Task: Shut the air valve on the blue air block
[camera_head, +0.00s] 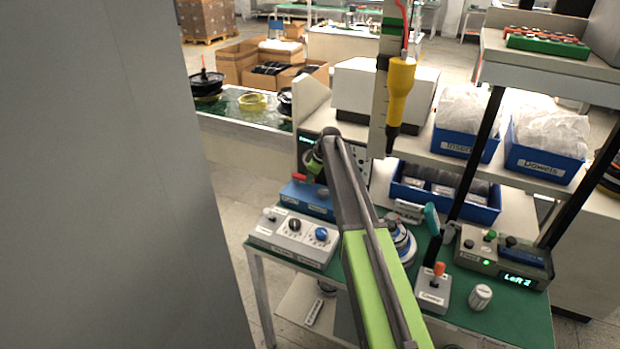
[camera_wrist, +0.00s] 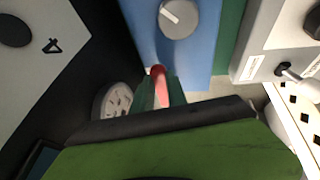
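The blue air block (camera_head: 307,199) sits at the left rear of the green-topped bench. Its red valve lever (camera_head: 299,178) shows at its upper left. In the wrist view the blue block (camera_wrist: 205,60) fills the top middle, with a round grey knob (camera_wrist: 179,18) on it and the red lever (camera_wrist: 159,82) at its near edge. My gripper (camera_head: 316,165) is at the block, close to the lever. In the wrist view, dark green finger-like shapes flank the lever. My own link hides the lower part, so I cannot tell whether they grip it.
A white box with knobs (camera_head: 293,238) stands in front of the block. A round white dial (camera_wrist: 113,101) is left of the lever. A yellow tool (camera_head: 398,88) hangs above the bench. A joystick box (camera_head: 433,290) and control box (camera_head: 503,258) stand to the right.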

